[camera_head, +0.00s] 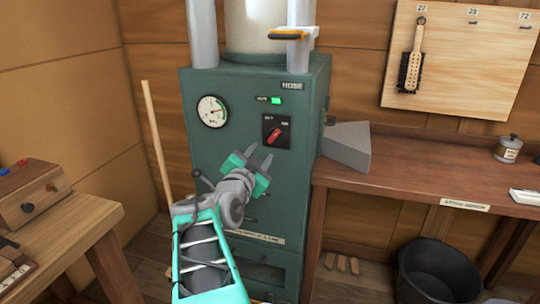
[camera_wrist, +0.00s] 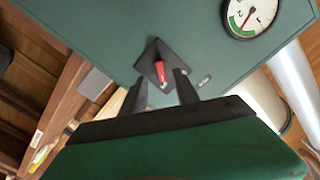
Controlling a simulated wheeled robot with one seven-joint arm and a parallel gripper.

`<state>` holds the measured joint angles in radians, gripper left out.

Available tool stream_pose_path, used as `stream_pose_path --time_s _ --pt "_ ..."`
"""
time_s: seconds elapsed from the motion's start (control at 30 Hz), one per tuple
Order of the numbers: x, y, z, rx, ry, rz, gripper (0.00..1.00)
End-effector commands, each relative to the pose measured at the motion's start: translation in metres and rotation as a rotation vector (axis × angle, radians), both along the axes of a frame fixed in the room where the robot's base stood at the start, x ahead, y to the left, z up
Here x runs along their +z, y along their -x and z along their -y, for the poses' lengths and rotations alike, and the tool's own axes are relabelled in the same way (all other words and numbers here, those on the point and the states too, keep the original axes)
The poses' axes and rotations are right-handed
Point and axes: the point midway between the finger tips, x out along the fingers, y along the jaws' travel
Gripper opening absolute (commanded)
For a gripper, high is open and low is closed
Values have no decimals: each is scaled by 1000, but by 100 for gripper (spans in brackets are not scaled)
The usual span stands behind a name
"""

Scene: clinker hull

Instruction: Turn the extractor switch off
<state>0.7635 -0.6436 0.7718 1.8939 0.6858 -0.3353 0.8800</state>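The extractor switch is a red rotary knob (camera_head: 274,135) on a black plate (camera_head: 284,140) on the front of the green cabinet (camera_head: 225,185). In the head view the knob is tilted, its upper end to the right. A green lamp (camera_head: 276,100) above it is lit. In the wrist view the red knob (camera_wrist: 161,71) shows just beyond and between my fingertips. My gripper (camera_head: 259,157) is open and empty, its fingers pointing up toward the switch from below left. The fingertips (camera_wrist: 160,85) look apart from the knob; the exact gap is hard to tell.
A pressure gauge (camera_head: 212,111) sits left of the switch. A wooden bench (camera_head: 420,182) with a grey wedge-shaped hood (camera_head: 347,147) stands right of the cabinet. A black bucket (camera_head: 438,272) is below it. A wooden table (camera_head: 75,230) with a box is at left.

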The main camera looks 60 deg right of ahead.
Motion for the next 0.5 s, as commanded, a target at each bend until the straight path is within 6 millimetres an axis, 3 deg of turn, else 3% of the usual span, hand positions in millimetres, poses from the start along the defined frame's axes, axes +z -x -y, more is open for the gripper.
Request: stream_pose_path --time_s 0.1,0.33,0.5 --pt "6 6 15 -20 25 17 36" --pt "6 -2 57 -16 21 14 36" --pt "6 -7 76 -12 22 15 36"
